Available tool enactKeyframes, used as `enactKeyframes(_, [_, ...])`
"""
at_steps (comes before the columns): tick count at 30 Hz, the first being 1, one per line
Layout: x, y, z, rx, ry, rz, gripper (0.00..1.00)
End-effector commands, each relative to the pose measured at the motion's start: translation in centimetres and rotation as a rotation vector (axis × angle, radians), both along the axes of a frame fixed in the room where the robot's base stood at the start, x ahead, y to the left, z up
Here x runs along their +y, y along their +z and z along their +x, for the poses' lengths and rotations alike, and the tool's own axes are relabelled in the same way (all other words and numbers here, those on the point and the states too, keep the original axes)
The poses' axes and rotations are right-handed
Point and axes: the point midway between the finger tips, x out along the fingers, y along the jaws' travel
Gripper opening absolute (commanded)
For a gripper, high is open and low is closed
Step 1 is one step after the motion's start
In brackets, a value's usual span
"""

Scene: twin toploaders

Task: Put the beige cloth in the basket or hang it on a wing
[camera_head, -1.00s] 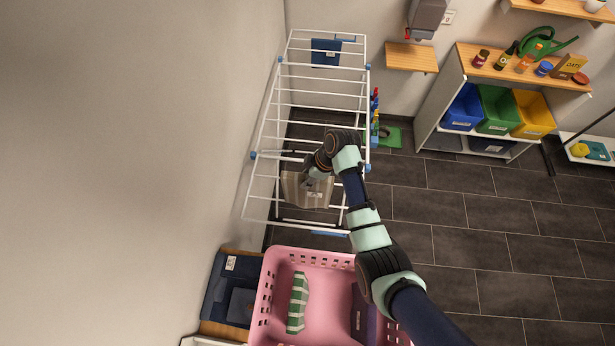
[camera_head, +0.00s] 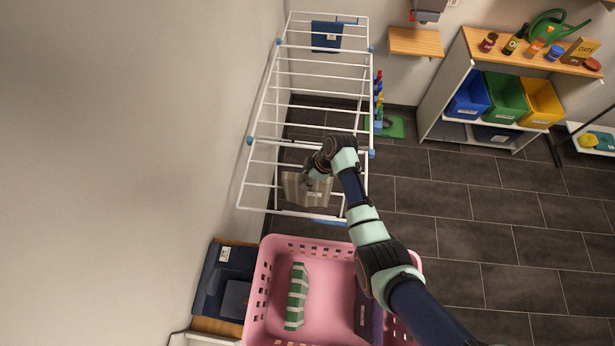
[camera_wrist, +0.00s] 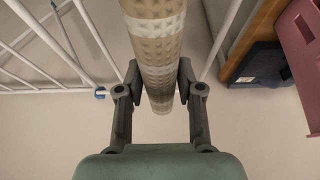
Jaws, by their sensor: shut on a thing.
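The beige cloth (camera_head: 305,190) hangs from my gripper (camera_head: 312,172) at the near wing of the white drying rack (camera_head: 322,103). In the wrist view, the cloth (camera_wrist: 157,45), checked with a pale band, runs between the two fingers of my gripper (camera_wrist: 157,88), which are shut on it. In the head view I cannot tell whether the cloth touches the rack's bars. The pink basket (camera_head: 327,244) stands on the near side of the rack, below the cloth in the picture. A green-and-white striped cloth (camera_head: 296,298) and a dark folded item (camera_head: 366,309) lie in it.
A blue cloth (camera_head: 326,36) hangs on the rack's far end. A dark blue item (camera_head: 212,285) lies on a wooden surface left of the basket. The wall is close along the rack's left side.

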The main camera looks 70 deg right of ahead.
Motion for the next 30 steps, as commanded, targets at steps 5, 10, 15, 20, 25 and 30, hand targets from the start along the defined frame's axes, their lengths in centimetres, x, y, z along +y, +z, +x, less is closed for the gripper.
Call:
enactKeyframes(5, [0.0, -2.7, 0.0, 0.000, 0.000, 0.000, 0.00])
enactKeyframes(10, [0.0, -4.7, 0.0, 0.000, 0.000, 0.000, 0.00])
enactKeyframes(15, [0.0, -6.7, 0.0, 0.000, 0.000, 0.000, 0.00])
enactKeyframes(20, [0.0, -8.5, 0.0, 0.000, 0.000, 0.000, 0.00])
enactKeyframes(25, [0.0, -9.5, 0.0, -0.001, 0.001, -0.001, 0.00])
enactKeyframes(30, [0.0, -9.7, 0.0, -0.001, 0.001, -0.001, 0.00])
